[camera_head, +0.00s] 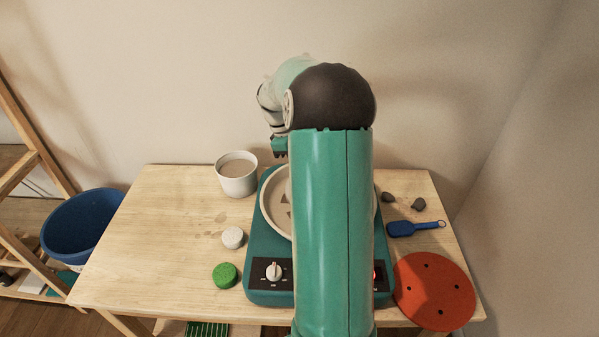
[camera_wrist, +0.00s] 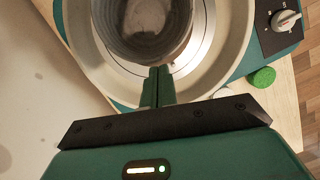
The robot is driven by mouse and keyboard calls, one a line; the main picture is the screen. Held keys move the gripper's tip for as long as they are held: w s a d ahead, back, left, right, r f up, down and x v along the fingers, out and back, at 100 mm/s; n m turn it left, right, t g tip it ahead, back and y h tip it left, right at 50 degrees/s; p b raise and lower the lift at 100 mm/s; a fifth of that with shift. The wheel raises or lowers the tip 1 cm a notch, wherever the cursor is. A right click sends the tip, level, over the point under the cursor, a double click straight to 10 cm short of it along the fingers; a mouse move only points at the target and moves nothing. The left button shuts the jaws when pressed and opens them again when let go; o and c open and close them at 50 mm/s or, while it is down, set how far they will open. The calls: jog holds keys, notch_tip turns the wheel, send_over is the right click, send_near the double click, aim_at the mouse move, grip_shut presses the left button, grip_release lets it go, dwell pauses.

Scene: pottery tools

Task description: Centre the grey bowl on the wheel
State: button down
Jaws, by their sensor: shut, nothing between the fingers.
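The grey bowl (camera_wrist: 143,30) stands on the wheel (camera_wrist: 204,25) in the wrist view, its far part cut off by the frame's top. More bare wheel shows to its right than to its left, so it looks off-centre. My gripper (camera_wrist: 158,72) is shut and empty, its fingertips at the bowl's near side; I cannot tell whether they touch it. In the head view my arm hides the bowl and most of the wheel. My gripper (camera_head: 280,150) shows there only partly, left of the arm.
A cream splash pan (camera_head: 263,208) surrounds the wheel on its teal base (camera_head: 262,250). A white water pot (camera_head: 237,182), white piece (camera_head: 233,238) and green sponge (camera_head: 226,275) stand left. A blue tool (camera_head: 402,229), dark lumps (camera_head: 419,204) and orange disc (camera_head: 434,290) lie right.

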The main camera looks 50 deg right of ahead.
jog(key=d+v, duration=0.1)
jog(key=v, duration=0.7)
jog(key=s+d+n+t, duration=0.1)
jog(key=s+d, duration=0.2)
jog(key=s, duration=0.3)
jog(key=s+d+t+y, duration=0.1)
jog(key=s+d, duration=0.2)
jog(key=s, duration=0.4)
jog(key=s+d+n+t, duration=0.1)
jog(key=s+d, duration=0.2)
jog(key=s, duration=0.3)
jog(key=w+f, duration=0.1)
jog(key=f, duration=0.2)
jog(key=w+a+f, duration=0.1)
jog(key=f, duration=0.5)
jog(key=shift+w+a+f, duration=0.35)
jog(key=shift+w+a, duration=0.25)
jog(key=shift+w, duration=0.25)
jog(key=shift+w+a, duration=0.25)
jog(key=shift+w, duration=0.2)
jog(key=shift+w+a, duration=0.3)
jog(key=shift+w, duration=0.2)
